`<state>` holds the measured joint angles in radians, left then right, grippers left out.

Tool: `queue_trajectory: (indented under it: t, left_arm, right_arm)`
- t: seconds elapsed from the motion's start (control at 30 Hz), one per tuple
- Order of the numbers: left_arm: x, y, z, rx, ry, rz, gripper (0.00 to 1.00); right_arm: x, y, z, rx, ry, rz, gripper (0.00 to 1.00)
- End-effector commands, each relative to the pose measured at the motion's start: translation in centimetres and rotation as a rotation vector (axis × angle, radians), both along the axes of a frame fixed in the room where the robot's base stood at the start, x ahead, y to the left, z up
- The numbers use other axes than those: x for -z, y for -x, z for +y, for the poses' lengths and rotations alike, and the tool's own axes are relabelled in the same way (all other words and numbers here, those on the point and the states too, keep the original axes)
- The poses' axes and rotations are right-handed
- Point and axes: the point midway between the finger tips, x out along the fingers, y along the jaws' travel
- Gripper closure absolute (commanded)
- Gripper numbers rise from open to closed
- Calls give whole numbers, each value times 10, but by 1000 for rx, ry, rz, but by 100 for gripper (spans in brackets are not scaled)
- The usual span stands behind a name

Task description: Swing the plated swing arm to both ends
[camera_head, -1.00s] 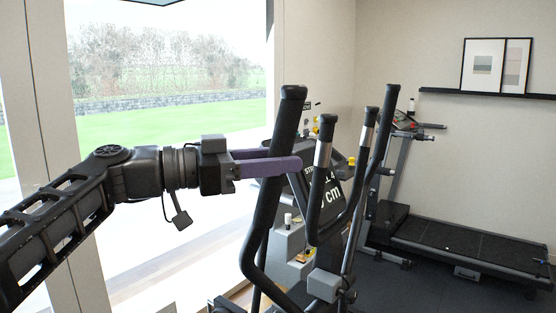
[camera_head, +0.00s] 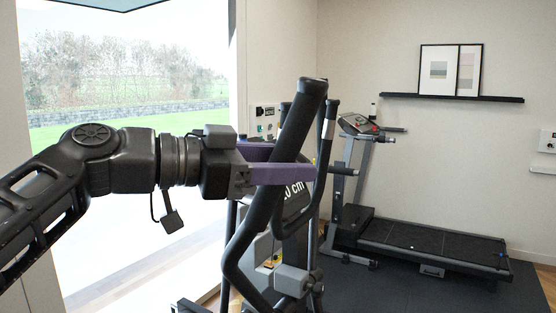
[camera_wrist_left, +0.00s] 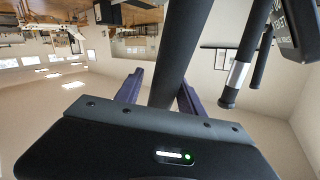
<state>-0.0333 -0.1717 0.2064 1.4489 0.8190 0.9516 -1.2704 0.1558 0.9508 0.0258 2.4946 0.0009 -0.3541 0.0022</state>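The near black swing arm (camera_head: 262,200) of the elliptical trainer leans to the right, its grip end at the top. My left gripper (camera_head: 290,172) has purple fingers on either side of this bar, one in front and one behind. In the left wrist view the bar (camera_wrist_left: 182,50) runs between the fingers (camera_wrist_left: 160,88), with a gap showing on the left side. A second swing arm (camera_head: 326,150) with a silver band stands behind; its band also shows in the wrist view (camera_wrist_left: 238,74). I cannot tell which arm carries the plate. My right gripper is not in view.
The console (camera_head: 295,200) with white lettering is partly hidden behind the bars. A grey box (camera_head: 291,281) sits low on the trainer. A treadmill (camera_head: 430,240) stands at the right on dark matting. A large window (camera_head: 120,100) is at the left.

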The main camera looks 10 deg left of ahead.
Motion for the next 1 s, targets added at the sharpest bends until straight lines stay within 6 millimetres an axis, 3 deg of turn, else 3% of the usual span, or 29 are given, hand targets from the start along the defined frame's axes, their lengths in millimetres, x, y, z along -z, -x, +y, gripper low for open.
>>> queue_trajectory:
  t: [0.17,0.53,1.0]
  left_arm:
    - [0,1,-1,3,1,0,45]
    - [-2,2,6,-5,5,-3,45]
    - [-8,41,59,0,4,-3,45]
  right_arm:
    - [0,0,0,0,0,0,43]
    - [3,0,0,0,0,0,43]
    - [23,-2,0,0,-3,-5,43]
